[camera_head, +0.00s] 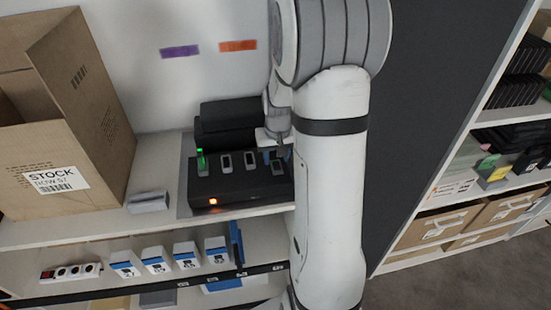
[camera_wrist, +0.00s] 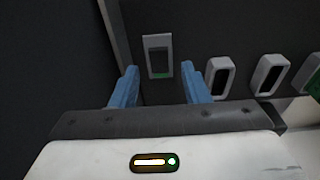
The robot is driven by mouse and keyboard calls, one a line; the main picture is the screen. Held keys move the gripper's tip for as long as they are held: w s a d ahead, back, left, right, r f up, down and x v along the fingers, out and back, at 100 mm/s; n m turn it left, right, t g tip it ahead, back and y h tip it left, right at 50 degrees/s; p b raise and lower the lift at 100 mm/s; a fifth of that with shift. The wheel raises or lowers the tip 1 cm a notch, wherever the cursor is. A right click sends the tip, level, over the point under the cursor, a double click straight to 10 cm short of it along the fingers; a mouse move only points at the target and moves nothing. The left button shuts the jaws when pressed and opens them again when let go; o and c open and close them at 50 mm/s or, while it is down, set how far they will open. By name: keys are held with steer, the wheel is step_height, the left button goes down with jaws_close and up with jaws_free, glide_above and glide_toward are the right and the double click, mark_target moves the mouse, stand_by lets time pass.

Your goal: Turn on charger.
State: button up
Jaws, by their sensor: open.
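The charger is a black box (camera_head: 240,190) on the upper shelf, with a row of light-framed slots along its top. An orange-red light (camera_head: 213,201) glows on its front, and a green-lit piece (camera_head: 200,160) stands in its leftmost slot. In the wrist view, a grey-framed switch-like part (camera_wrist: 158,57) with a green lower area lies ahead between my fingers, beside pale-framed slots (camera_wrist: 219,76). My gripper (camera_wrist: 160,68) has blue fingers, spread apart and empty. In the head view it is at the charger's right end, partly hidden by my arm; contact cannot be told.
A large cardboard box (camera_head: 75,125) stands left of the charger, with a small grey item (camera_head: 148,201) between. Black boxes (camera_head: 228,125) stand behind. The lower shelf holds a power strip (camera_head: 71,271) and several blue-white boxes (camera_head: 155,260). A dark panel (camera_head: 425,120) is at right.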

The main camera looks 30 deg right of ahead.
mark_target(277, 168)
step_height(277, 168, up, 7)
steer(key=shift+s+a+f+b, duration=0.2)
steer(key=shift+s+b, duration=0.1)
steer(key=shift+s, duration=0.15)
steer(key=s+a+r+n, duration=0.1)
steer(key=s+a+r, duration=0.2)
steer(key=s+a, duration=0.4)
steer(key=s+a+r+n+t, duration=0.1)
steer(key=s+a+r+n, duration=0.1)
steer(key=s+a+r, duration=0.2)
steer(key=s+a, duration=0.3)
steer(key=s, duration=0.4)
steer(key=shift+t, duration=0.3)
